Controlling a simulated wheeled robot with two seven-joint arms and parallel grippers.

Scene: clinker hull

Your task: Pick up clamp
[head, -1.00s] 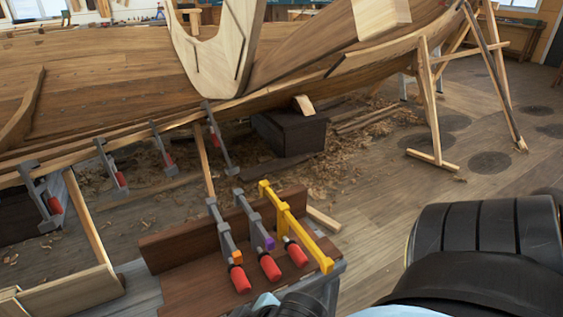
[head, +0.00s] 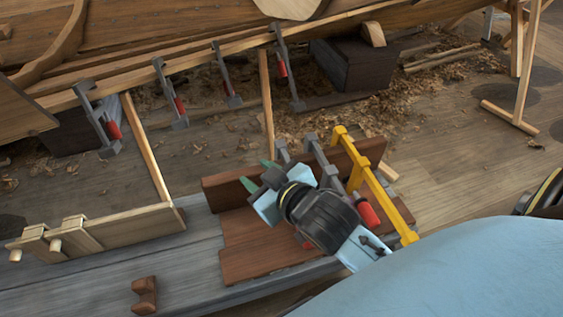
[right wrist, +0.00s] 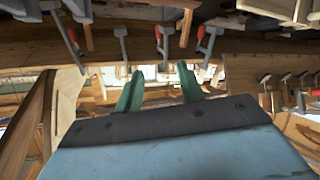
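Three loose clamps lie in a brown wooden rack (head: 240,262) on the bench. The yellow clamp (head: 372,180) is rightmost and in plain view. A grey clamp (head: 322,158) is left of it, partly covered by my right arm. Another grey clamp (head: 282,150) shows only its top end. My right gripper (head: 257,173) is over the left part of the rack, with its green fingertips apart and pointing up-left in the head view. In the right wrist view, the fingers (right wrist: 158,88) stand apart with nothing between them. My left gripper is not in view.
Several grey clamps with red handles, such as one (head: 170,93), hang along the hull plank (head: 200,55). A small brown wooden block (head: 145,295) and a pale wooden frame (head: 110,232) are on the grey bench (head: 195,270). Shavings lie on the floor behind.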

